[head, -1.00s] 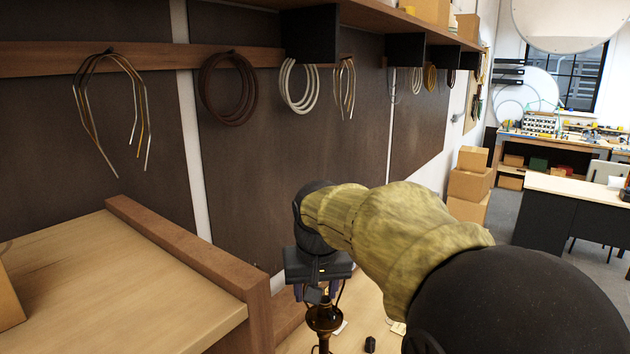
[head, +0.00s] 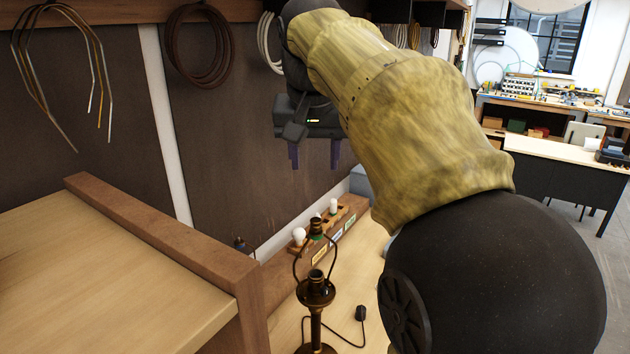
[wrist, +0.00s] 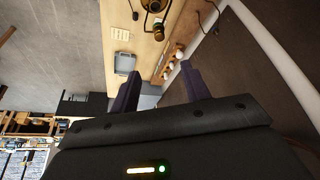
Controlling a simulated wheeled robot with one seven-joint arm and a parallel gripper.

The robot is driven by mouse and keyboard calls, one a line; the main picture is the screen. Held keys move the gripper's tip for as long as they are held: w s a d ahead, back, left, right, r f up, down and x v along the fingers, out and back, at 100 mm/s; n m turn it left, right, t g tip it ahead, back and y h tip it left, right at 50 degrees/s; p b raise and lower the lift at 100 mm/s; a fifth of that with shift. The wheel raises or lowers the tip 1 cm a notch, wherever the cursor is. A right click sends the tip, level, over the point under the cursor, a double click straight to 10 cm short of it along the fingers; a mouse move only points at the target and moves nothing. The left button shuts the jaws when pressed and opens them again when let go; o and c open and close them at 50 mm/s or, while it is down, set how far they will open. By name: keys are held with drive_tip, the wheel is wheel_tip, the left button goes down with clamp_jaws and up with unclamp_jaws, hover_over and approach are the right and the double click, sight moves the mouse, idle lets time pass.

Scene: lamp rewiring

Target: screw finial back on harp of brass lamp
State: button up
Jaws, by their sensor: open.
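The brass lamp (head: 316,290) stands upright on the bench, with its thin harp (head: 296,262) rising around the empty-looking socket. A small dark brass piece (head: 316,227) shows at the harp's top; I cannot tell for certain whether it is the finial seated there. The lamp also shows at the top edge of the wrist view (wrist: 153,6), partly cut off. My gripper (head: 314,166) is raised well above the harp, apart from it, fingers pointing down. In the wrist view its two purple fingers (wrist: 160,82) are spread with nothing between them.
A wooden rack with white bulbs (head: 299,236) stands behind the lamp along the wall. A black plug (head: 361,313) on a cord lies right of the lamp. A raised wooden shelf (head: 110,270) fills the left foreground. A grey tray (wrist: 125,63) sits on the bench.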

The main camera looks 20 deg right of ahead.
sight(315, 220)
drive_tip(key=p+x, duration=0.2)
drive_tip(key=x, duration=1.5)
drive_tip(key=shift+w, duration=0.1)
drive_tip(key=shift+c, duration=0.5)
clamp_jaws()
